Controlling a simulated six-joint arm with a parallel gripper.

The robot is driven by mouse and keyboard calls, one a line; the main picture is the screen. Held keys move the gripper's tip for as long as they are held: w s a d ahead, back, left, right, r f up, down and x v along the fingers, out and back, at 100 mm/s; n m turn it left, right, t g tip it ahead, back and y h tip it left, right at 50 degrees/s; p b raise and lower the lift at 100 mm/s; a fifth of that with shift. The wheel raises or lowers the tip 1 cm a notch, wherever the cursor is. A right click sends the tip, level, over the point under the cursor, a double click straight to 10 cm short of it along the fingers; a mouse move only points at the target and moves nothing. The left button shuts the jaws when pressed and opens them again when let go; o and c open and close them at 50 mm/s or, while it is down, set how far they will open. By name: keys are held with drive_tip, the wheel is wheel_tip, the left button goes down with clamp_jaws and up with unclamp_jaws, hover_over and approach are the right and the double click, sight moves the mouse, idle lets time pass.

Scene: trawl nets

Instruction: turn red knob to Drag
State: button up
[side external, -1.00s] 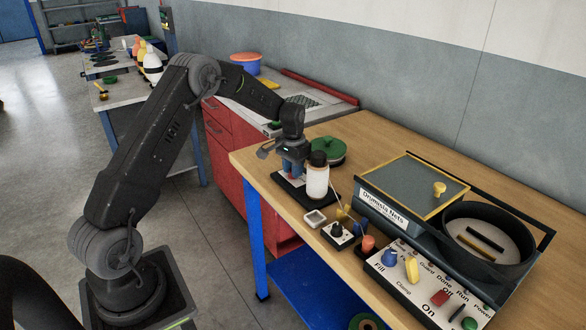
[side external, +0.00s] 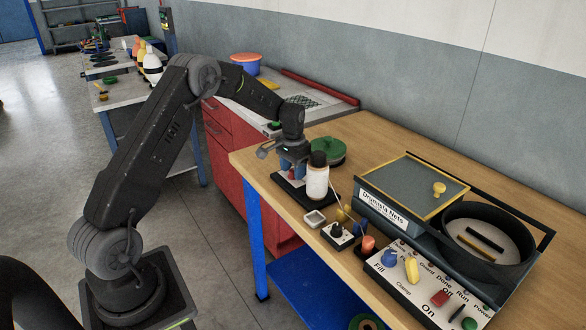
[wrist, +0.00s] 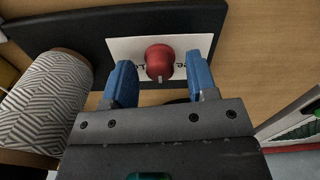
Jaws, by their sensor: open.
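The red knob (wrist: 160,61) stands on a white label card on a dark base plate. A pale pointer mark on it faces the bottom of the wrist view. Parts of letters show on the card (wrist: 199,43), but the words are mostly hidden. My gripper (wrist: 160,76) is open, with one blue finger on each side of the knob and a gap on both sides. In the side external view my gripper (side external: 291,170) is low over the dark base plate (side external: 283,184), and the knob is mostly hidden by the fingers.
A white bottle with a black cap (side external: 317,183) stands close beside my gripper. A green round lid (side external: 328,150) lies behind it. A patterned roll (wrist: 50,98) is near the left finger. The Drumlla Nets machine (side external: 412,190) and a control panel (side external: 425,285) stand to the right.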

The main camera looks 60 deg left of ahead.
wheel_tip(320, 180, up, 14)
idle(0.6)
